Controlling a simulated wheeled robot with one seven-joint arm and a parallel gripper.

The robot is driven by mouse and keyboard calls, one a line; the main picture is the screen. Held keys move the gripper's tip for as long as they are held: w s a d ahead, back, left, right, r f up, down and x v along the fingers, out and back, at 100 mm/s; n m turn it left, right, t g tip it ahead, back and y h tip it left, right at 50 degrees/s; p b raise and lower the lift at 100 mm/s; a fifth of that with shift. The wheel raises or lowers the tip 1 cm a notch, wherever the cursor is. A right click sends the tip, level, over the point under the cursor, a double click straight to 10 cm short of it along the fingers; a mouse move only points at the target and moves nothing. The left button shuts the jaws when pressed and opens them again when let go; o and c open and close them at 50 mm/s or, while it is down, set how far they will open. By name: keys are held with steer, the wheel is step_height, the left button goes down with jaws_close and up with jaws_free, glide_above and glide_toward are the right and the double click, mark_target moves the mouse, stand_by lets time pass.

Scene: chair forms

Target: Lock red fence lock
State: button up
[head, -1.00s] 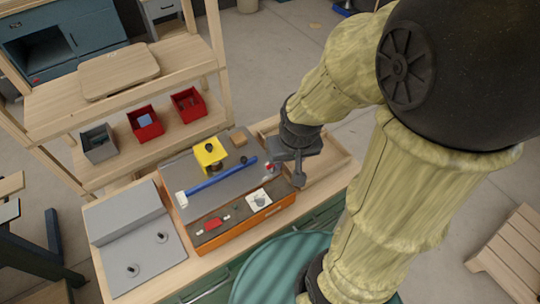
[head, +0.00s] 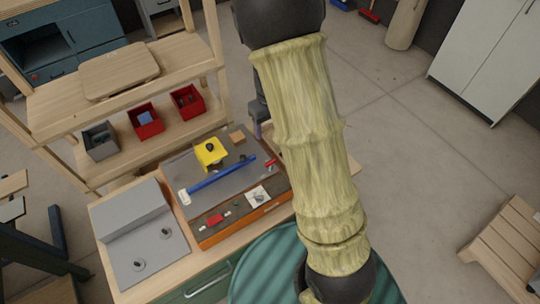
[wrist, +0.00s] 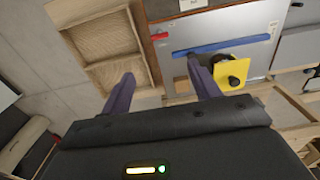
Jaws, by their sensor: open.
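The small red fence lock (head: 270,163) sits at the right end of the blue fence bar (head: 218,178) on the grey-topped machine (head: 185,165). In the wrist view the red lock (wrist: 158,36) shows at the left end of the blue bar (wrist: 230,44). My gripper (wrist: 160,88) is open and empty. Its two dark purple fingers are spread, apart from the lock, with the lock beyond them near the top of the view. In the head view my arm hides most of the gripper.
A yellow block with a black knob (head: 210,153) stands beside the blue bar. A red switch (head: 215,221) is on the machine's front strip. A grey panel (head: 148,240) lies to the left. Red bins (head: 145,121) stand on the wooden shelf behind. An open wooden tray (wrist: 105,45) is beside the machine.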

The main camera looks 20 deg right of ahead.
mark_target(270, 161)
stand_by(0.3)
step_height(270, 161, down, 17)
steer(key=p, duration=0.3)
steer(key=shift+f, duration=0.2)
stand_by(0.3)
steer(key=c, duration=1)
